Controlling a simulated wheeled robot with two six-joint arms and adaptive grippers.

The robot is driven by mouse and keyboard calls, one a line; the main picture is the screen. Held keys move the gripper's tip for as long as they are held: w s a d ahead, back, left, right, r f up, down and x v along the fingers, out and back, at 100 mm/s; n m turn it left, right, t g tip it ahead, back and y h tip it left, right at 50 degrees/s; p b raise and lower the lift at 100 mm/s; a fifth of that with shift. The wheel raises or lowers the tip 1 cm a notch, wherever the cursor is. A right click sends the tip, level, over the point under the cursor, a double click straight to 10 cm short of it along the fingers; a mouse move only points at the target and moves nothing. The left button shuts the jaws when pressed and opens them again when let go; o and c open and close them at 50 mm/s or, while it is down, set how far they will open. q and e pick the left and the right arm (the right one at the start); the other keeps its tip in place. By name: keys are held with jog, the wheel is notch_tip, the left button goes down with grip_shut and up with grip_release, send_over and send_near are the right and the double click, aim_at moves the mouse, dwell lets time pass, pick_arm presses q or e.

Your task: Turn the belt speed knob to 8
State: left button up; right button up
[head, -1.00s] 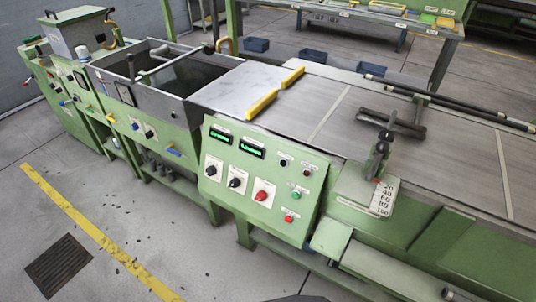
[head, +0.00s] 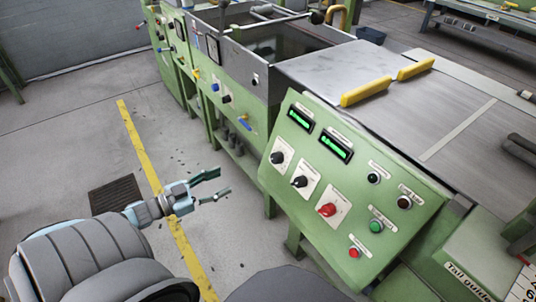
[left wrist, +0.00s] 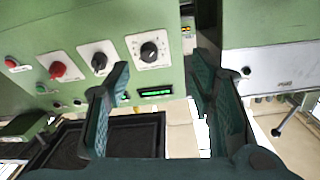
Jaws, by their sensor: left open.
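The green control panel (head: 330,220) carries three knobs in a row. They are a left black knob (head: 278,158), a middle black knob (head: 299,182) and a red knob (head: 327,210), each on a white plate. The labels are too small to read, so I cannot tell which one is belt speed. My left gripper (head: 224,183) is open and empty, left of the panel and apart from it. In the left wrist view the left black knob (left wrist: 149,50) shows beyond and between the open fingers (left wrist: 161,68). My right gripper is not in view.
Two lit green displays (head: 336,147) sit above the knobs. A green button (head: 376,226) and a red button (head: 354,253) are to the right. Yellow bars (head: 366,90) lie on the metal bed behind. The floor left of the panel is clear, with a dark grate (head: 115,194).

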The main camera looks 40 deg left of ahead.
pick_arm(q)
notch_tip(320, 180, up, 2)
jog(key=w+d+m+h, duration=0.1)
jog(key=w+d+h, duration=0.1)
jog(key=d, duration=0.1)
jog(key=b, duration=0.4)
send_near(273, 159)
jog(key=x, duration=0.4)
jog(key=shift+w+d+f, duration=0.15)
jog(key=shift+w+d, duration=0.05)
jog(key=shift+w, duration=0.1)
jog(key=x, duration=0.2)
jog(key=shift+w+d, duration=0.15)
jog(key=shift+w, duration=0.2)
jog(key=shift+w+d, duration=0.1)
jog(key=shift+w, duration=0.2)
jog(key=shift+r, duration=0.2)
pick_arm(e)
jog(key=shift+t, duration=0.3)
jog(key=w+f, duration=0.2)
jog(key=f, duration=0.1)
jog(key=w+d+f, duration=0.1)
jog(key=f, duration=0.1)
pick_arm(q)
jog(key=shift+c, duration=0.5)
jog(key=c, duration=1.1)
jog(key=shift+o, duration=0.2)
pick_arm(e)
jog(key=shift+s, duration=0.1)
